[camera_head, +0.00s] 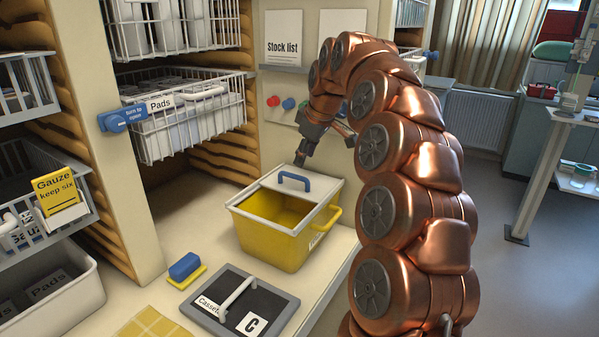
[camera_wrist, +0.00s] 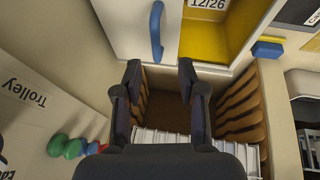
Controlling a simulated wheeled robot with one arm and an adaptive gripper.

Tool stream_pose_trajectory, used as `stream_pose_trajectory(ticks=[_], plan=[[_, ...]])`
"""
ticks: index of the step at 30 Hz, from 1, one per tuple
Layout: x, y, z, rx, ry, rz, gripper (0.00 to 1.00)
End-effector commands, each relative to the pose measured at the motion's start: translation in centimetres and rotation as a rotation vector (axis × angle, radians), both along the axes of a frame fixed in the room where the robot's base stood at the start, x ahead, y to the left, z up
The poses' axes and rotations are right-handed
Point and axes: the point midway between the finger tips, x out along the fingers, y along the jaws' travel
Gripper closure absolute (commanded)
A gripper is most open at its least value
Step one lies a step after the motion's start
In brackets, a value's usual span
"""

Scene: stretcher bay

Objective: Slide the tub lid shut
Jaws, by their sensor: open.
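The yellow tub (camera_head: 265,245) stands on the cream counter. Its whitish lid (camera_head: 318,187) covers the back part, and the front part is open to the yellow inside. A blue handle (camera_head: 294,178) stands up on the lid. My gripper (camera_head: 301,161) is above the lid, just over the handle, and appears apart from it. In the wrist view my gripper (camera_wrist: 160,72) is open with nothing between the fingers. The blue handle (camera_wrist: 157,30) lies ahead of the fingertips, on the white lid (camera_wrist: 128,28). The open yellow inside (camera_wrist: 204,42) shows to its right.
A black cassette case (camera_head: 240,302) with a pale handle lies in front of the tub. A blue block (camera_head: 185,266) on a yellow base sits to its left. A wire basket of pads (camera_head: 190,125) juts out behind the tub. Coloured knobs (camera_head: 288,103) are on the back panel.

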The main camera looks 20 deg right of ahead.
Motion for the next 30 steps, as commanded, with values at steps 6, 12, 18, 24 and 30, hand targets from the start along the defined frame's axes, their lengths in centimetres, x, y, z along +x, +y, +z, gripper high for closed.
stream_pose_trajectory(ticks=[6,12,18,24,30], plan=[[0.6,-0.5,-0.3,-0.006,-0.005,0.0,0.6],[1.2,-0.4,-1.7,-0.004,-0.003,0.001,0.6],[2.3,-0.1,-4.3,-0.002,0.0,0.001,0.6],[3.3,0.1,-6.6,-0.003,-0.001,0.002,0.6],[3.6,0.0,-7.1,-0.004,-0.005,0.001,0.6]])
